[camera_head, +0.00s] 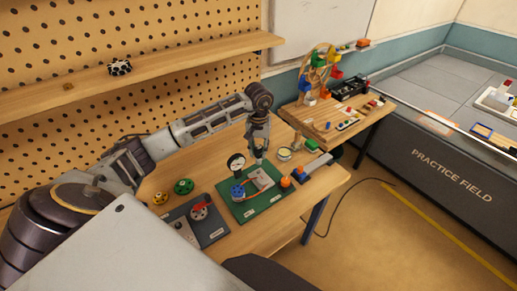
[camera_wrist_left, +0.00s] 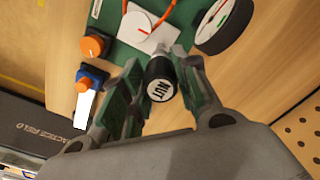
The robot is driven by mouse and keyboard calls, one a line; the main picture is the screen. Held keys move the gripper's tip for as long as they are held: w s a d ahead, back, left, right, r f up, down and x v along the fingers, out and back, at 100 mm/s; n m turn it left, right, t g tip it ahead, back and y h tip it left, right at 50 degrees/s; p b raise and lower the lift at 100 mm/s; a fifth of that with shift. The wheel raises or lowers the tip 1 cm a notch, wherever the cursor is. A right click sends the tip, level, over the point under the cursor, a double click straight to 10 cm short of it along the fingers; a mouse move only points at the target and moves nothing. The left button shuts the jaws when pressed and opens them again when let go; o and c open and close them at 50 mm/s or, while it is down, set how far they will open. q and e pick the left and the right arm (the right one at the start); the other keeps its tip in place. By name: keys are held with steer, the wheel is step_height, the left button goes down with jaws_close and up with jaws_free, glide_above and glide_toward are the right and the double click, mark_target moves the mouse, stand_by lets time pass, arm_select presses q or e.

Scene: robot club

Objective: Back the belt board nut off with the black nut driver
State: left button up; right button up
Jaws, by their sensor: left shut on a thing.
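The green belt board (camera_head: 240,212) lies on the wooden bench, with a white plate (camera_head: 261,179), an orange belt and a blue knob (camera_head: 237,192) on it. In the left wrist view the belt (camera_wrist_left: 137,8) curves over the white plate (camera_wrist_left: 146,38). My left gripper (camera_head: 260,152) is over the far part of the board, pointing down. It is shut on the black nut driver (camera_wrist_left: 161,84), whose round end marked "NUT" faces the wrist camera. The driver's lower end and the nut are hidden, so I cannot tell whether they touch. My right gripper is not in view.
A dial gauge (camera_head: 236,162) stands at the board's far left edge, close to the gripper. An orange knob (camera_head: 286,183) is at the right. A grey board (camera_head: 213,230) with a red part lies left of the green board. Green and yellow wheels (camera_head: 184,186) lie behind it.

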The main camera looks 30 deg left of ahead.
mark_target(259, 157)
arm_select(q)
steer(key=shift+w, duration=0.15)
steer(key=shift+r, duration=0.1)
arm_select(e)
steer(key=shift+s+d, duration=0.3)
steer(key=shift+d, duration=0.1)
arm_select(q)
steer(key=shift+f, duration=0.4)
steer(key=shift+f+b, duration=0.5)
steer(key=shift+f, duration=0.35)
steer(key=shift+f+b, duration=0.3)
steer(key=shift+f, duration=1.1)
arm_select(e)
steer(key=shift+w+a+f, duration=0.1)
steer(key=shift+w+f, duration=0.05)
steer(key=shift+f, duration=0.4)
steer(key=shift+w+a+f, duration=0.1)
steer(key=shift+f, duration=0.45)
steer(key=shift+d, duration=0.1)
